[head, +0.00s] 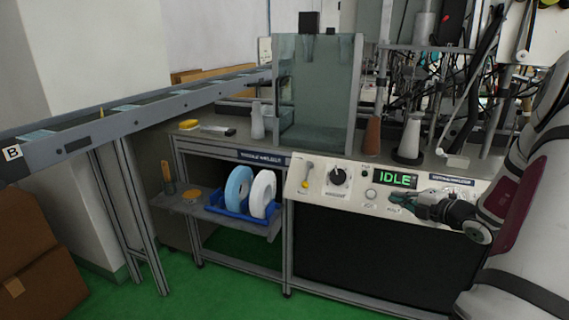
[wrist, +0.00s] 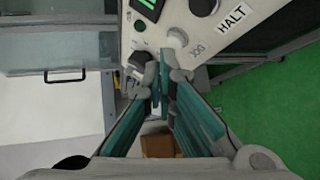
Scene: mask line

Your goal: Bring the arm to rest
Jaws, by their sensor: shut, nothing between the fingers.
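My gripper (head: 394,199) is in front of the white control panel (head: 318,186), at its right part, below the green IDLE display (head: 395,179). Its green-padded fingers are shut with nothing between them. In the wrist view the fingertips (wrist: 160,84) meet near the panel's edge, close to a white knob (wrist: 177,38). I cannot tell whether they touch the panel. My arm comes in from the right side of the head view.
A conveyor rail (head: 130,117) runs along the left. A blue rack (head: 228,208) with blue and white rolls sits on the lower shelf. A glass-like guard (head: 315,95) and spools stand above the panel. Green floor (head: 215,305) is open in front.

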